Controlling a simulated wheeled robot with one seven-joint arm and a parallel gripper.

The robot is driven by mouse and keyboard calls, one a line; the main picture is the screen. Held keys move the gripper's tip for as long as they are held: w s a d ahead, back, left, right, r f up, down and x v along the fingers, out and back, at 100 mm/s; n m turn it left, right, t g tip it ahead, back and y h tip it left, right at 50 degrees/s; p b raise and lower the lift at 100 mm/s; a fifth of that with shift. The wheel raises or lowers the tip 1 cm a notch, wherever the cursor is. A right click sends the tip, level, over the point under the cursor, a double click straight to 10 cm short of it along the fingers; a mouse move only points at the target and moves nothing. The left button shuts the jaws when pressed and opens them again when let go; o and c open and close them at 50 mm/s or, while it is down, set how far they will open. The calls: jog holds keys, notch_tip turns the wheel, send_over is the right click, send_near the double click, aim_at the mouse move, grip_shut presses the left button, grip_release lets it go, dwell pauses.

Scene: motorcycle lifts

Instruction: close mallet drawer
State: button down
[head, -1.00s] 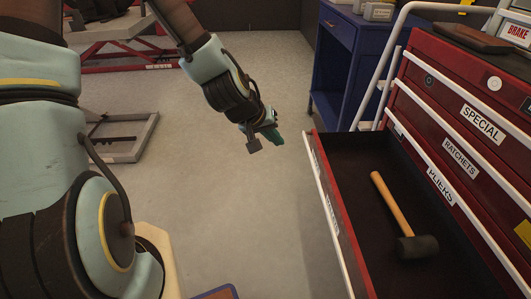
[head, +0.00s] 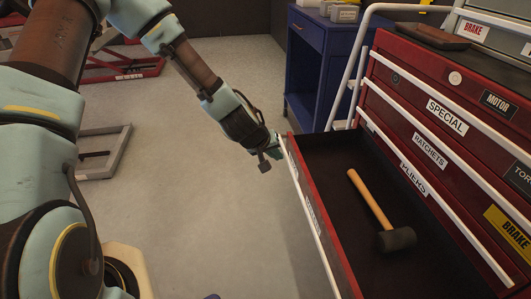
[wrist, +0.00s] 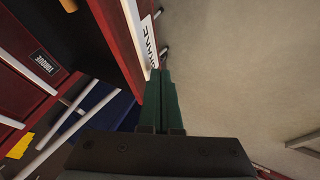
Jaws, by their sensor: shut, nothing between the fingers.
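The mallet drawer (head: 331,262) is a red drawer with a dark interior, pulled well out of the red tool chest. A mallet (head: 371,201) with a wooden handle and black head lies in it. A white rail (head: 309,215) runs along the drawer's front. My gripper (head: 276,151) is at the far end of that front, on its outer side. In the wrist view, my gripper's green fingers (wrist: 160,75) are together and empty. Their tips are close to the drawer front and its white label (wrist: 149,40); I cannot tell whether they touch.
The red tool chest (head: 392,97) has more shut drawers with white rails, labelled SPECIAL, RATCHETS and PLIERS. A blue cabinet (head: 306,35) and a white tubular handle (head: 352,70) stand beyond it. The floor (head: 200,205) left of the drawer is clear.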

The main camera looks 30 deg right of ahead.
jog(key=shift+s+d, duration=0.15)
jog(key=shift+d, duration=0.2)
